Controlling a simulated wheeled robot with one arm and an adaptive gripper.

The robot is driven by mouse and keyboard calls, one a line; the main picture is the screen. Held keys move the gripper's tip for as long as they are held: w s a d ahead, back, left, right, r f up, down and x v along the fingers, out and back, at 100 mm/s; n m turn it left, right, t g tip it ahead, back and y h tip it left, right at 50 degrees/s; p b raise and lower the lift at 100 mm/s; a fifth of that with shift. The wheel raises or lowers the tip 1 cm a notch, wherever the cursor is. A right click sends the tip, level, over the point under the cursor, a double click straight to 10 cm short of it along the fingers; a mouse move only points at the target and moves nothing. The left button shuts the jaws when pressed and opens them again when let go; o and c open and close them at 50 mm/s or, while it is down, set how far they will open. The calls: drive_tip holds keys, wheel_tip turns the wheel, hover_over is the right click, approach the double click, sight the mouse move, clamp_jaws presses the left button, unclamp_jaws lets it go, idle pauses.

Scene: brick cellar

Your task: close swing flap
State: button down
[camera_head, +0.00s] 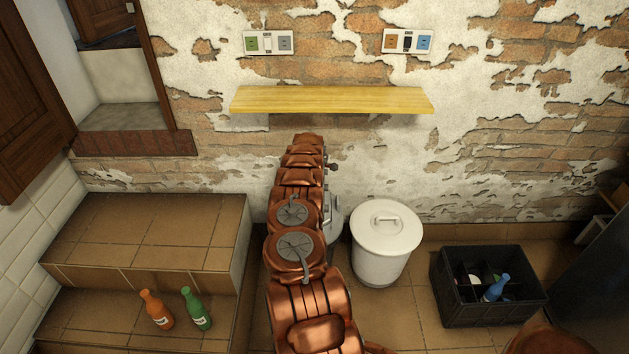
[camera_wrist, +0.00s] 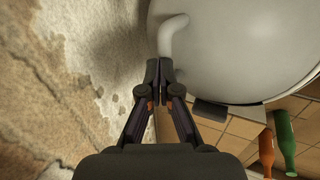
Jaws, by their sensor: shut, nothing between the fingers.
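No part is clearly recognisable as the swing flap. In the wrist view a large pale grey, rounded body (camera_wrist: 235,55) fills the upper right, with a curved handle-like bar (camera_wrist: 172,35) at its left side. My gripper (camera_wrist: 160,72) is shut and empty, its fingertips just below this bar; I cannot tell whether they touch. A small dark grey tab (camera_wrist: 216,111) sticks out below the body. In the head view my arm hides the gripper and most of a grey object (camera_head: 335,220) behind it. A white bin (camera_head: 382,265) with a handled lid (camera_head: 386,228) stands to its right.
The brick wall is close on the left in the wrist view. A yellow shelf (camera_head: 332,100) is on the wall above. Tiled steps (camera_head: 145,228) at left hold an orange bottle (camera_head: 156,309) and a green bottle (camera_head: 196,308). A black crate (camera_head: 487,310) is at right.

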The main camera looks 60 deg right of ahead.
drive_tip(key=shift+w, duration=0.1)
drive_tip(key=shift+r, duration=0.15)
wheel_tip(320, 180, up, 2)
drive_tip(key=shift+a+r, duration=0.1)
drive_tip(key=shift+a, duration=0.05)
drive_tip(key=w+d+r+b+v, duration=0.1)
drive_tip(key=d+v, duration=0.1)
drive_tip(key=v, duration=0.9)
drive_tip(key=shift+b, duration=0.35)
drive_tip(key=shift+s+a+r, duration=0.1)
drive_tip(key=shift+a+r, duration=0.05)
